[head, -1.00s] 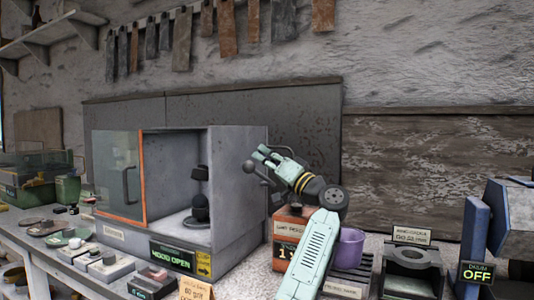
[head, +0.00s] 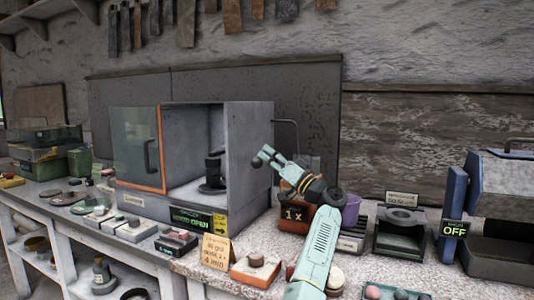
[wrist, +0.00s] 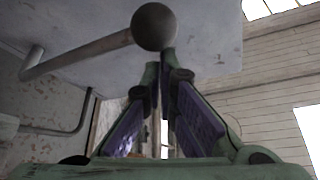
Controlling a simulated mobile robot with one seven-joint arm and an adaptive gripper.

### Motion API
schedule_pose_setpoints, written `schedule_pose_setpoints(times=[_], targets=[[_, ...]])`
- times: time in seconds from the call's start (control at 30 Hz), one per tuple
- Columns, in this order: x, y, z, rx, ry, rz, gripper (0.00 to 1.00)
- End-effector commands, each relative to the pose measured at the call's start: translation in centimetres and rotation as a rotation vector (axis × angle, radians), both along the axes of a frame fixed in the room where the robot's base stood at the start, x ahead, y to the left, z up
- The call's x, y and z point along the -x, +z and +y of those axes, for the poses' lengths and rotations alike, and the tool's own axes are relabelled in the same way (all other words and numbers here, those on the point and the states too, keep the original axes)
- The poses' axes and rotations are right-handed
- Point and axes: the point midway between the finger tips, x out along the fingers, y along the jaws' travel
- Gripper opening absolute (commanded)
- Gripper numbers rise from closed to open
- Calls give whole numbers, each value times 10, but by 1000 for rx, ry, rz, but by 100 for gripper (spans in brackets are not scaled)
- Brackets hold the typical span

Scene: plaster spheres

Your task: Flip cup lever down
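A lever with a round dark grey knob (wrist: 153,27) shows at the top of the wrist view; its bent rod (wrist: 80,55) runs left to a grey panel. My gripper (wrist: 170,62) has its fingertips drawn together just below the knob, very close to it; I cannot tell whether they touch. Nothing shows between the fingers. In the head view my gripper (head: 262,158) is at the right side of a grey cabinet (head: 250,150), in front of a thin bent rod (head: 288,121). The knob is hard to pick out there.
A black-framed stand (head: 400,235) and a blue-grey machine marked OFF (head: 500,205) are to the right.

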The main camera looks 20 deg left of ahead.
Motion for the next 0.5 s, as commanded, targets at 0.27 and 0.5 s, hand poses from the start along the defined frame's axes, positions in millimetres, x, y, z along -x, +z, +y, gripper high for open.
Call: schedule_pose_setpoints(times=[0.27,0.5], targets=[[0,-3,2,4,3,3,0],[0,8,2,4,3,2,0]])
